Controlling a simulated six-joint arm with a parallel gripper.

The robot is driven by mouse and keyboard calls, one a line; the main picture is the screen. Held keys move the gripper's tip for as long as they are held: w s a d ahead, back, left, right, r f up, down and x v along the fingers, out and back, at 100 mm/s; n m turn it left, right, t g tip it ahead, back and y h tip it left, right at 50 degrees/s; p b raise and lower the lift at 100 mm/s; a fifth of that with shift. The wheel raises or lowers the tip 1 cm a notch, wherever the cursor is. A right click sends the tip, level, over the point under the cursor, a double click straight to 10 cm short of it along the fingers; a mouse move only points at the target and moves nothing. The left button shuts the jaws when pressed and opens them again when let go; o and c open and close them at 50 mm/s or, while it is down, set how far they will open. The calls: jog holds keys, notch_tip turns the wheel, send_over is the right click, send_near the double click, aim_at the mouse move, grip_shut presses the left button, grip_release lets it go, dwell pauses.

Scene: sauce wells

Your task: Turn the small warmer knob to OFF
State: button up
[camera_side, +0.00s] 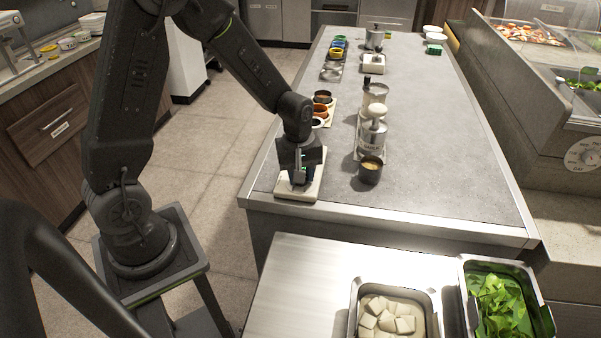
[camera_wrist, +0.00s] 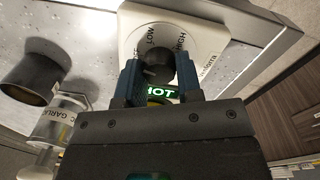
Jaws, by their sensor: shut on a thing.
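The small warmer (camera_side: 313,188) is a pale, flat block at the near left corner of the grey counter. In the wrist view its white dial plate (camera_wrist: 135,22) shows the words LOW and HIGH. The dark round knob (camera_wrist: 157,65) sits in the middle of the plate, between my gripper's two blue fingers (camera_wrist: 158,72). My gripper (camera_side: 299,179) points down over the warmer and is shut on the knob. A green HOT sign (camera_wrist: 160,91) glows beside the knob. An OFF mark is not readable, and I cannot tell where the knob points.
A dark cup (camera_side: 370,170) and a jar labelled garlic (camera_side: 371,139) stand to the right. Small sauce cups (camera_side: 321,110) stand behind my wrist. The counter's right half is clear. Metal pans of white cubes (camera_side: 387,316) and greens (camera_side: 502,305) are in front.

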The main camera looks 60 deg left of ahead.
jog(key=shift+n, duration=1.1)
jog(key=o, duration=0.9)
jog(key=shift+o, duration=0.2)
notch_tip(320, 180, up, 14)
jog(key=shift+s, duration=0.3)
